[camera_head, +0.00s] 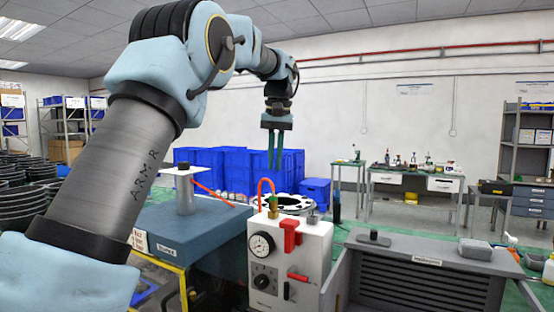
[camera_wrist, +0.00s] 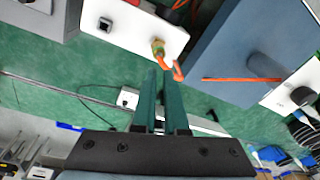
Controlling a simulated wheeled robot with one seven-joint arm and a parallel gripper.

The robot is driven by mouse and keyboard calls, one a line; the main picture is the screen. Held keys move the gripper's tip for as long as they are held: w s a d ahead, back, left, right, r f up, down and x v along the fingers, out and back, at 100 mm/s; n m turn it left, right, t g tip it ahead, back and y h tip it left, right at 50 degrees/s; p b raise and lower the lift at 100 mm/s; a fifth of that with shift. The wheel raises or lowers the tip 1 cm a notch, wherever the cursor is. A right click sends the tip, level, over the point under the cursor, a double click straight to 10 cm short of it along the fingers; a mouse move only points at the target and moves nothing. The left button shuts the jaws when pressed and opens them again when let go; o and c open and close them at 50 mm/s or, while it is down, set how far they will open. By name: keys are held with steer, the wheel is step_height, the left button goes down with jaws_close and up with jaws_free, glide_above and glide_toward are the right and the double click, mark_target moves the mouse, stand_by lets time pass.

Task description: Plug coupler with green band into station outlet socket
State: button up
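A white station box (camera_head: 290,262) with a round gauge (camera_head: 261,245) and red handles stands in front of me. A brass fitting with a greenish part (camera_head: 273,207) stands upright on its top, with an orange hose (camera_head: 264,186) looping from it. The fitting also shows in the wrist view (camera_wrist: 158,47), on the white top (camera_wrist: 135,22) near a dark square part (camera_wrist: 105,24). I cannot tell whether a green band circles it or which part is the outlet socket. My gripper (camera_head: 276,164) points down, empty, above and apart from the fitting, its fingers slightly apart.
A blue-grey box (camera_head: 200,232) with a post (camera_head: 185,192) stands left of the station, an orange-red line across its top. A grey vented cabinet (camera_head: 430,285) stands right. Blue crates (camera_head: 215,165) and workbenches (camera_head: 415,180) are behind. Space around my gripper is clear.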

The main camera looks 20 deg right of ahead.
mark_target(275, 196)
steer(key=shift+s+r+n, duration=0.1)
steer(key=shift+s+n, duration=0.15)
steer(key=shift+n, duration=0.55)
jaws_close()
steer(key=shift+w+f+n+t+b, duration=0.15)
steer(key=shift+f+n+t+b, duration=0.35)
steer(key=shift+f+n+b, duration=0.65)
steer(key=shift+w+f+n+t+b, duration=0.15)
steer(key=shift+f+n+t+b, duration=0.5)
steer(key=shift+f+n, duration=0.85)
steer(key=shift+f+m, duration=0.2)
steer(key=shift+m, duration=0.05)
steer(key=shift+f, duration=0.35)
